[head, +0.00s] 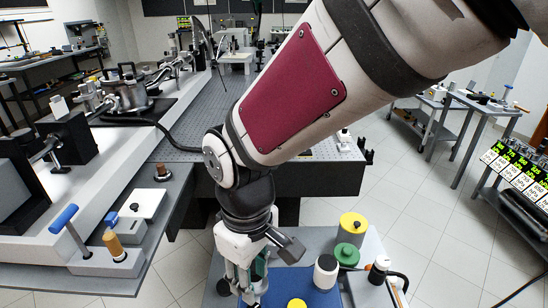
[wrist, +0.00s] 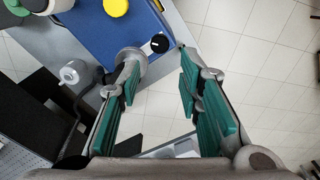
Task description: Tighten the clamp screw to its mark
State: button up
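I cannot tell for sure which part is the clamp screw, and no mark can be made out. A blue T-shaped handle (head: 68,228) and an orange-tan handle (head: 113,244) stand upright in a grey block at the lower left of the head view. My gripper (head: 246,290) points down at the lower middle, apart from these handles. In the wrist view my gripper (wrist: 157,75) has its two green-padded fingers well apart, with nothing between them. A blue box (wrist: 115,40) with a black knob (wrist: 160,43) bearing a white line lies beyond the fingertips.
The long optics bench (head: 190,150) is crowded at the left. Tiled floor (head: 420,220) is open at the right.

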aim_at(255, 307)
notch_tip(255, 307, down, 10)
jog(key=shift+f, duration=0.15)
dwell(0.3)
grip_shut()
